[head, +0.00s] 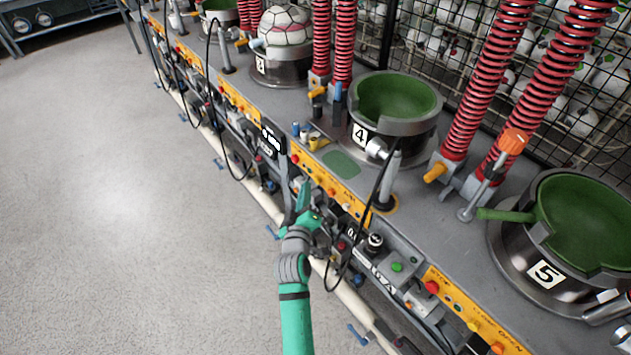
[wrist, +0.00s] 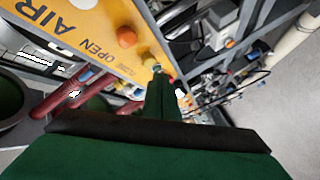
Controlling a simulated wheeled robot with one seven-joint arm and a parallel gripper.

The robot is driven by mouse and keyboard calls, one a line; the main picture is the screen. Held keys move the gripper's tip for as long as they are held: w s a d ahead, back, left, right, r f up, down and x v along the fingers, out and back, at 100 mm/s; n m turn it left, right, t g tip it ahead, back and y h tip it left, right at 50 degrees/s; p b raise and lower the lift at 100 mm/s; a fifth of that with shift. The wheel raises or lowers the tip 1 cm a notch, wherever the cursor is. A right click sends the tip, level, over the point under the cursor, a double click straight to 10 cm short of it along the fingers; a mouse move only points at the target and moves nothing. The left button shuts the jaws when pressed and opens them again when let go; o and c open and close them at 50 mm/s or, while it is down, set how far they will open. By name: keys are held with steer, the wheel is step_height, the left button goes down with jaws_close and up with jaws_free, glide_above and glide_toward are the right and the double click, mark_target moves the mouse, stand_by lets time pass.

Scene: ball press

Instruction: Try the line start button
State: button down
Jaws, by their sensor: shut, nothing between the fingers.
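My gripper (head: 304,188) is shut and empty, with its green fingers pointing up at the front of the machine line, close to the yellow control panel (head: 328,178) below press 4. In the wrist view my shut fingers (wrist: 160,78) reach toward the edge of a yellow panel (wrist: 85,30) marked AIR and OPEN. An orange button (wrist: 127,36) sits on that panel beside my fingertips. I cannot tell whether they touch anything. No label reading line start is legible. A green button (head: 397,267) on a grey box and a red button (head: 432,287) on another yellow panel show to the right.
Press 4 (head: 361,134) and press 5 (head: 545,273) stand on the grey bench, with red coil springs (head: 483,85) behind. A black cable (head: 371,205) hangs in front of the panels near my arm. The floor (head: 120,200) to the left is clear.

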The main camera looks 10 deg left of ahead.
steer(key=s+a, duration=0.2)
steer(key=s, duration=0.1)
steer(key=shift+s+a, duration=0.3)
steer(key=shift+a, duration=0.1)
stand_by(0.7)
